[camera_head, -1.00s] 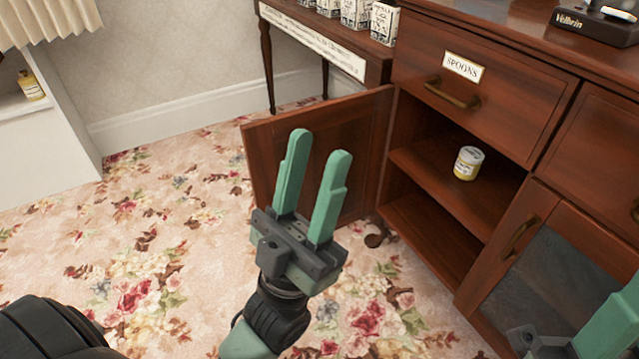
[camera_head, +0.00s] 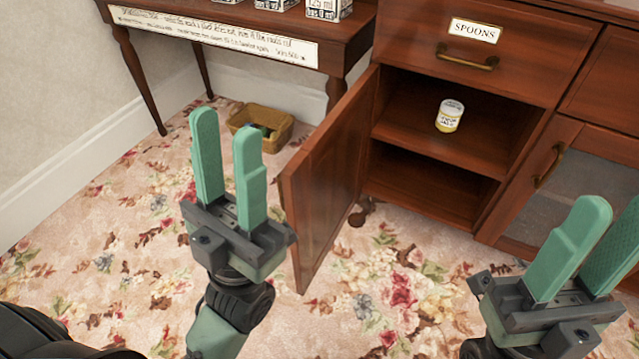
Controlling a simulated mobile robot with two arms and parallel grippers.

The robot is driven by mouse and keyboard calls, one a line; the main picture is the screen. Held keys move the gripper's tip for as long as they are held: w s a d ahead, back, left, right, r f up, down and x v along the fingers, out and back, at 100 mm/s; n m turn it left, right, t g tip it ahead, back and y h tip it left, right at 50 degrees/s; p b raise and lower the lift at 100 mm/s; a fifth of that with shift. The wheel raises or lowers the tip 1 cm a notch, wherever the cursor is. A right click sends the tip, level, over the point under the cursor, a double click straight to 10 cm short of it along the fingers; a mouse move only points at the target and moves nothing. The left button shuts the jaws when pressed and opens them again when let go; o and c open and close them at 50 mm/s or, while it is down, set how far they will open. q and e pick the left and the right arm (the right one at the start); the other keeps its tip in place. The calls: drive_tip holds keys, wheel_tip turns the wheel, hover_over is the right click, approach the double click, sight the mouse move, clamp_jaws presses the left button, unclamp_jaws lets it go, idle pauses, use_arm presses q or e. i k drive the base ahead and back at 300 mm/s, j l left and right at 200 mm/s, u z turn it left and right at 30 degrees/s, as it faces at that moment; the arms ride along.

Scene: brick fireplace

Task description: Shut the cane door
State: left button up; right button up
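A brown wooden door (camera_head: 335,175) stands open on the left side of the cabinet (camera_head: 470,205), its free edge towards me. It is the only open door in view; I cannot make out any cane on it. My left gripper (camera_head: 226,122) is open and empty, just left of the door's free edge in the picture. I cannot tell whether it touches the door. My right gripper (camera_head: 615,222) is open and empty at the lower right, in front of the cabinet's closed door (camera_head: 560,190), which has a greyish panel and a handle.
A yellow-and-white jar (camera_head: 449,116) stands on the shelf in the open compartment. A drawer labelled SPOONS (camera_head: 474,30) is closed above it. A side table (camera_head: 345,50) and a small basket (camera_head: 262,122) are behind the door. The floral carpet (camera_head: 350,300) in front is clear.

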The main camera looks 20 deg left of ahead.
sight(320, 188)
drive_tip(key=i+j+z, duration=0.15)
drive_tip(key=j+z, duration=0.35)
drive_tip(key=j, duration=0.5)
drive_tip(key=j+z, duration=0.45)
drive_tip(key=j, duration=0.55)
drive_tip(key=k+j+z, duration=0.6)
